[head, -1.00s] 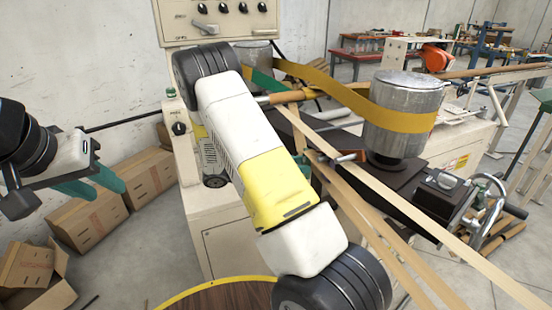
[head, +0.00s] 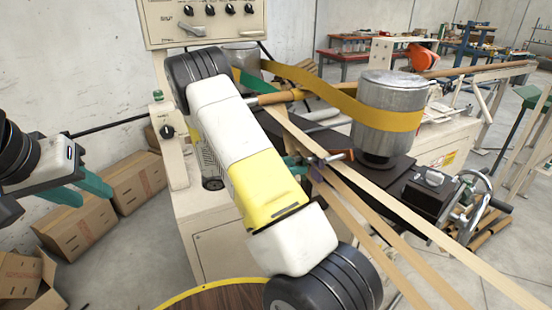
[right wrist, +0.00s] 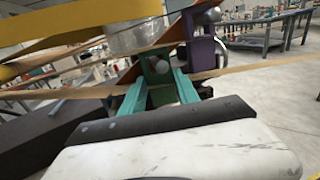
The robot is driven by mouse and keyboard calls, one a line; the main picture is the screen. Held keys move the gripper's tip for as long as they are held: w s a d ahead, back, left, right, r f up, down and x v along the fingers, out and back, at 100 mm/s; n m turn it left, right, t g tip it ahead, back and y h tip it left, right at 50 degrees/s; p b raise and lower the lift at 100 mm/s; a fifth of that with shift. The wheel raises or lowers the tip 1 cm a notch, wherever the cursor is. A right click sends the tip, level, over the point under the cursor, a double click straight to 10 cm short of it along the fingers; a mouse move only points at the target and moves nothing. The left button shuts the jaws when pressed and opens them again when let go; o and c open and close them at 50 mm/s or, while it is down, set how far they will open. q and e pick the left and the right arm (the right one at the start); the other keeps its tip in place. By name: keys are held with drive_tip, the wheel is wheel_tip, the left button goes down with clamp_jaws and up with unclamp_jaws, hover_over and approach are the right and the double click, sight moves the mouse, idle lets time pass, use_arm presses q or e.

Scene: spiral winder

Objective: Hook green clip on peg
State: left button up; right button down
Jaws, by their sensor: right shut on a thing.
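The green clip (right wrist: 157,72) shows in the right wrist view as a green piece between my right fingertips. My right gripper (right wrist: 158,88) is shut on it. A grey round knob sits in front of the clip; I cannot tell whether this is the peg or whether they touch. A purple piece (right wrist: 202,52) stands just to the right, beside another round knob (right wrist: 213,14). In the head view my right gripper (head: 300,162) is mostly hidden behind my arm, close to the tan strips. My left gripper (head: 97,196) is open and empty at the left.
A metal drum (head: 388,115) with a yellow band stands right of my right gripper. Tan strips (head: 400,225) run toward the front right. A control panel (head: 205,25) is behind. Cardboard boxes (head: 135,180) lie on the floor below my left gripper.

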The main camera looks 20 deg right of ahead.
drive_tip(key=c, duration=0.8)
unclamp_jaws()
